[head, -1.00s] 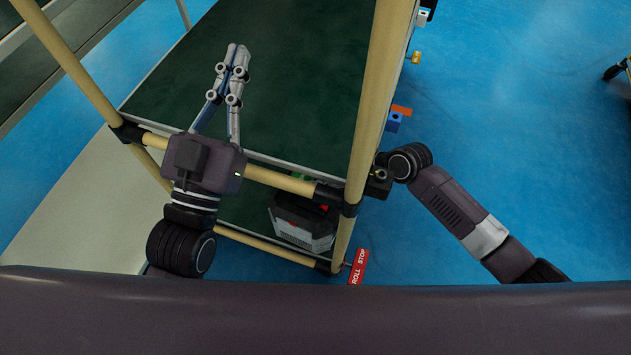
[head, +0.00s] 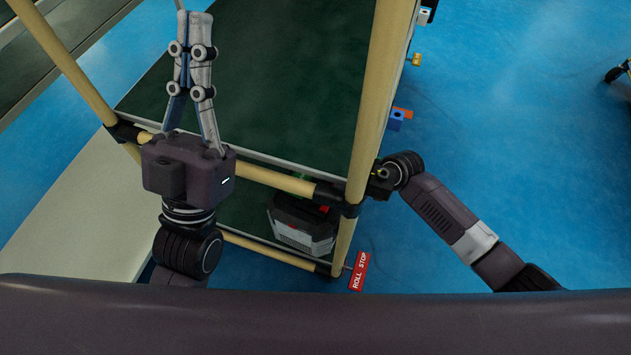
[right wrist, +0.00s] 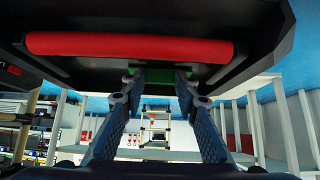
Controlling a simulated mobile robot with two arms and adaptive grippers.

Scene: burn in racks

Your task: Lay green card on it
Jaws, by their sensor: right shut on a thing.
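My left gripper (head: 192,18) is raised over the dark green shelf top (head: 285,80) in the head view, its fingers together with nothing visible between them. My right arm (head: 450,215) reaches in from the right to the rack post, and its gripper is hidden there in the head view. In the right wrist view my right gripper (right wrist: 161,82) is shut on a green piece (right wrist: 184,92), seemingly the green card, mostly hidden by the fingers. A black and grey case (head: 300,222) with red parts stands on the lower shelf. A black body with a red bar (right wrist: 130,46) fills the top of the wrist view.
Tan posts and rails (head: 372,110) frame the rack close to both arms. A red ROLL STOP tag (head: 359,271) hangs at the near corner. Small blue and orange parts (head: 396,121) sit on the right side. Blue floor is open at right.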

